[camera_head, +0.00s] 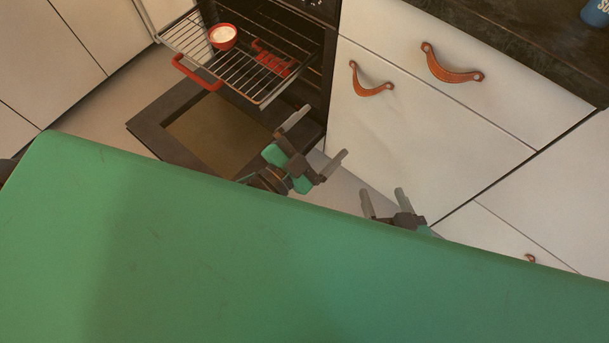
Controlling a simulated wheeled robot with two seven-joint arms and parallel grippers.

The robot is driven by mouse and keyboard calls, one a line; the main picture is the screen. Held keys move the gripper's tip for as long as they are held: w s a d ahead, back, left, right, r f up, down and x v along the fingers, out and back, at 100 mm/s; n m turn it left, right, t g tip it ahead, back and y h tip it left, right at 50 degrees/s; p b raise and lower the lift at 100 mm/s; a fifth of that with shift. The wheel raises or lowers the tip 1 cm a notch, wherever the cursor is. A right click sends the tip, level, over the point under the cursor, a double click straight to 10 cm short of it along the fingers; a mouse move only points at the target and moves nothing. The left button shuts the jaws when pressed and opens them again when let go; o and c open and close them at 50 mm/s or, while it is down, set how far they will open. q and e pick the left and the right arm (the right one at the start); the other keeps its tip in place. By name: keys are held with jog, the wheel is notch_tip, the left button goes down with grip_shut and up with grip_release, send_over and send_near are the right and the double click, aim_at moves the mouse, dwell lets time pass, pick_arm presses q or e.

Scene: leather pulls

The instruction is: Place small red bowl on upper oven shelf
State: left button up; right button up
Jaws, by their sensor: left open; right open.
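A small red bowl (223,36) with a white inside sits upright on a pulled-out wire oven shelf (237,72) at the upper left. The shelf has a red handle at its front left. Only one shelf shows clearly, so I cannot tell its level for certain. My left gripper (320,138) is open and empty, below and to the right of the shelf, apart from the bowl. My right gripper (383,200) is open and empty in front of the white cabinet, partly hidden by the green surface.
The oven door (215,130) is folded down below the shelf. A red item (270,58) shows at the shelf's right part. White drawers with leather pulls (452,66) stand to the right. A dark countertop (530,35) carries a blue item (597,12). A green surface fills the foreground.

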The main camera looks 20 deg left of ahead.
pick_arm(q)
jog(key=s+f+n+g+y, duration=0.2)
jog(key=s+f+n, duration=0.4)
jog(key=n, duration=0.3)
jog(key=shift+s+a+f+g, duration=0.15)
jog(key=shift+s+a+g, duration=0.25)
jog(key=shift+g, duration=0.5)
